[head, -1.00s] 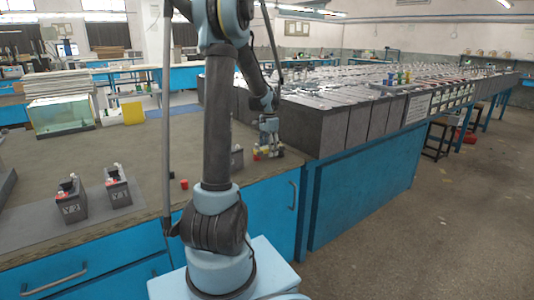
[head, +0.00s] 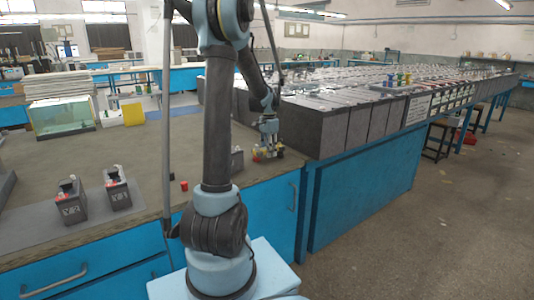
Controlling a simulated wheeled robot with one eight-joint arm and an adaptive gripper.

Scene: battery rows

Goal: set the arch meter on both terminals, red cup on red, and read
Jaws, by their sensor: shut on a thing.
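My gripper (head: 268,144) points down over the right end of the bench. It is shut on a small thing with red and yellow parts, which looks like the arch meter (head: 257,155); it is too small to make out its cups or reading. A dark battery (head: 237,160) stands just left of it, partly hidden by my arm. I cannot tell whether the meter touches any terminal. Two more dark batteries, one at the left (head: 70,203) and one beside it (head: 117,190), stand upright on a grey mat with red parts on top.
A small red piece (head: 184,186) lies on the bench (head: 130,150) near its front edge. A glass tank (head: 62,117) and a yellow block (head: 133,114) stand at the back left. A long row of grey cells (head: 330,125) borders the bench on the right. The middle of the bench is clear.

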